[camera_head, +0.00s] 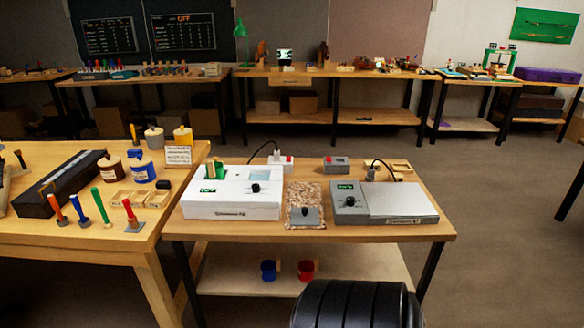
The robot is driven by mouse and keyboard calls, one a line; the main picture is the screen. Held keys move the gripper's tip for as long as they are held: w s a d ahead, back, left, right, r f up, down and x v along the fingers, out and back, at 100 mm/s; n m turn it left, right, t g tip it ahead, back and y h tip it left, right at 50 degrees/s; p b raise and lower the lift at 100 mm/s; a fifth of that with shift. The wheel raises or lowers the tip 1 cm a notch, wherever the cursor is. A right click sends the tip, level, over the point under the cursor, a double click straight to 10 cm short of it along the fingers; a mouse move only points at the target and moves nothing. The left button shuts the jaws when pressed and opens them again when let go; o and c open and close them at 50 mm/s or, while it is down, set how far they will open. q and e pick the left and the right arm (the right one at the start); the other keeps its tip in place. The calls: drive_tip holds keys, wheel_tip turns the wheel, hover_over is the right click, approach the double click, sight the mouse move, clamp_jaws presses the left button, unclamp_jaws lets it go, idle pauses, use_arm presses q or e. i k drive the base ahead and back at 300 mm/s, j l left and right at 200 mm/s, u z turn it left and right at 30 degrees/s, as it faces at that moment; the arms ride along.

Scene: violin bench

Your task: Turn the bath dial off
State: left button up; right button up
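A white box-shaped unit (232,210) stands on the left of the small wooden table (310,233). It looks like the bath, though its front label is too small to read surely. A black dial (255,188) with a pale pointer mark sits on its sloped face. A lit green display (208,190) is left of the dial. A green cup (217,170) stands at its back left, beside a pale blue panel or opening. A similar grey unit (384,218) with its own black dial (350,201) and green display stands to the right. Neither of my grippers is in view.
A speckled mat (303,193) with a grey block lies between the units. The left bench (75,240) holds tools and jars. Blue and red mugs (268,271) stand below. Floor is clear on the right.

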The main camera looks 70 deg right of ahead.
sight(256, 187)
drive_tip(key=z, duration=1.9)
